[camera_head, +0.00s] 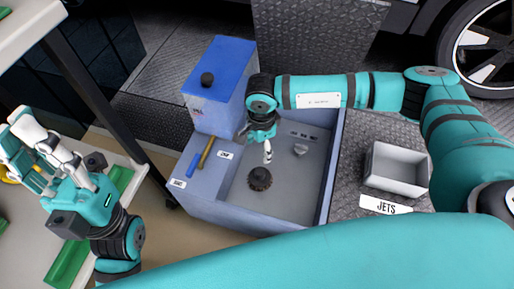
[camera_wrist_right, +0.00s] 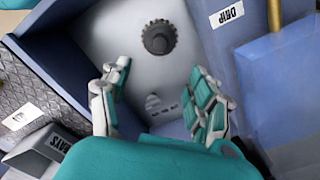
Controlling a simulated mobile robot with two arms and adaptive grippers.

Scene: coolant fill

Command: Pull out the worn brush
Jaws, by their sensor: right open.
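A dark round piece with a toothed rim (camera_head: 260,178), which may be the worn brush, sits on the grey floor of the blue-grey basin (camera_head: 225,207). It also shows in the right wrist view (camera_wrist_right: 158,38), near the top middle. My right gripper (camera_head: 267,152) is over the basin, behind the dark piece and apart from it. In the right wrist view its fingers (camera_wrist_right: 160,80) are spread with nothing between them. My left gripper (camera_head: 36,143) is far left, over the bench, with its fingers apart and no object visible in them.
A blue tank with a black cap (camera_head: 207,80) stands behind the basin. A small grey knob (camera_head: 300,149) is inside.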

